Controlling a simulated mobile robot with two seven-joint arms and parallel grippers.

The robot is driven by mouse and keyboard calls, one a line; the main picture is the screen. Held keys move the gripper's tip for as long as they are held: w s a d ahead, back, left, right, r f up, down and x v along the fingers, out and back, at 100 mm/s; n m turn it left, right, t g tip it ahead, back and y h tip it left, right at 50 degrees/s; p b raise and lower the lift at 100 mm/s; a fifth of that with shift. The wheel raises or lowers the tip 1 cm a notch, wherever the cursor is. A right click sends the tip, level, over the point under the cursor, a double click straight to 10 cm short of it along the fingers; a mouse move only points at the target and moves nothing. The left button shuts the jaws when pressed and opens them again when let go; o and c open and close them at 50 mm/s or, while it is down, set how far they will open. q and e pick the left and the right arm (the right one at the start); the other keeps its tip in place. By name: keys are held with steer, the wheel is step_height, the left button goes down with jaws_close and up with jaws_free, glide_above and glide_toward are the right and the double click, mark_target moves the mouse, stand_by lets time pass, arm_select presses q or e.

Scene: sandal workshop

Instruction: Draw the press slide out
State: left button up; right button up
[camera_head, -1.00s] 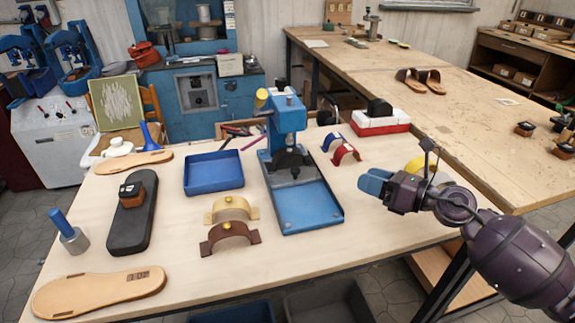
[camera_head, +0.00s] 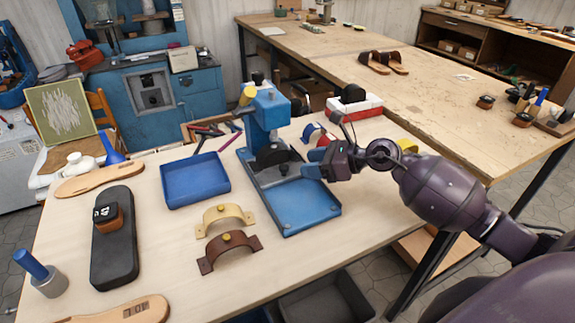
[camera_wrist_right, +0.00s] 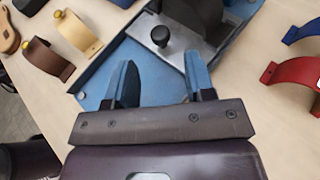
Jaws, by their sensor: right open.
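The blue press (camera_head: 268,110) stands on the light table, with its flat blue bed (camera_head: 305,205) toward the table's front. The slide is a grey metal plate with a small black knob (camera_head: 283,170), under the press head; the wrist view shows the plate (camera_wrist_right: 138,30) and knob (camera_wrist_right: 160,36) clearly. A dark curved piece (camera_wrist_right: 195,12) sits behind the knob. My right gripper (camera_head: 313,162) is just right of the knob in the head view. In the wrist view my right gripper (camera_wrist_right: 160,72) is open and empty, its blue fingers over the bed, apart from the knob. My left gripper is out of view.
A blue tray (camera_head: 195,182) lies left of the press. Tan (camera_head: 225,216) and brown (camera_head: 229,251) straps lie in front of it. Red (camera_wrist_right: 292,73) and blue straps lie to its right. A red and white box (camera_head: 355,108) stands behind my right gripper.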

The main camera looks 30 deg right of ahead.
mark_target(285, 167)
steer(key=x, duration=0.6)
steer(key=shift+w+a+f, duration=0.15)
steer(key=shift+w+a, duration=0.1)
jaws_close()
